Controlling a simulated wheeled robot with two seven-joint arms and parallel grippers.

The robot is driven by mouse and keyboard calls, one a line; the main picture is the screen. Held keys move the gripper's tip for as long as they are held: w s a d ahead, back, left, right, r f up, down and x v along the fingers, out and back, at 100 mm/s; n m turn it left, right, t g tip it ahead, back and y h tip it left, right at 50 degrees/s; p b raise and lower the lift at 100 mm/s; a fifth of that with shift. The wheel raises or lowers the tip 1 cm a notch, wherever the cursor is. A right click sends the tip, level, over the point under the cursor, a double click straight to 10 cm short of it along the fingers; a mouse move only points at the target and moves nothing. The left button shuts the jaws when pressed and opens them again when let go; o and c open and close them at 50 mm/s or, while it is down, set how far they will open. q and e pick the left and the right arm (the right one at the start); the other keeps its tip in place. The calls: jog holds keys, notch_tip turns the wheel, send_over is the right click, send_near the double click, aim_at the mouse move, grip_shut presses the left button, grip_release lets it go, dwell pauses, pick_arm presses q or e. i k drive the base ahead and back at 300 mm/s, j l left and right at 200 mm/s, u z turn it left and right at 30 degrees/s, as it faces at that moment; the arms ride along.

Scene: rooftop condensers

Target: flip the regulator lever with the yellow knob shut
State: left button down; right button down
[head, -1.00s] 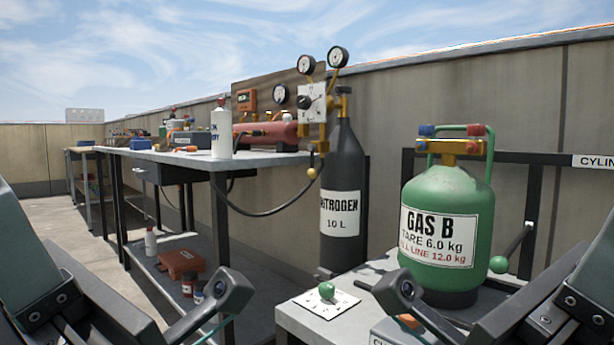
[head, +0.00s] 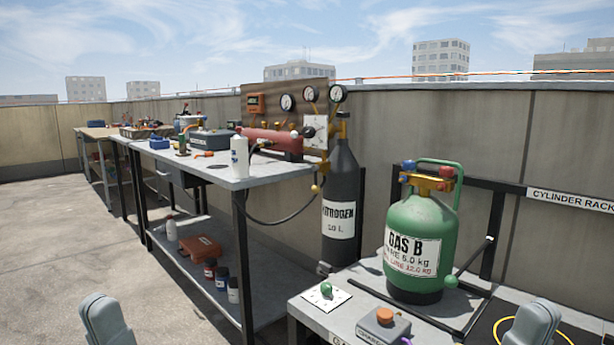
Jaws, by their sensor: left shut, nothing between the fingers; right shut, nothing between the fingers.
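The lever's arm is too small to make out clearly. My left gripper (head: 108,318) is shut and empty at the bottom left, partly cut off by the picture edge. My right gripper (head: 534,322) is shut and empty at the bottom right, also partly cut off. Both are well apart from the regulator.
A green GAS B cylinder (head: 415,235) stands on the right bench. A green knob (head: 326,288) on a white plate and a grey box with an orange button (head: 384,315) are nearby. A white bottle (head: 239,157) stands on the long bench. A black hose (head: 270,215) loops below it.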

aim_at(316, 189)
jog(key=i+j+u, duration=0.35)
jog(key=i, duration=0.25)
jog(key=i+u, duration=0.4)
jog(key=i, duration=0.25)
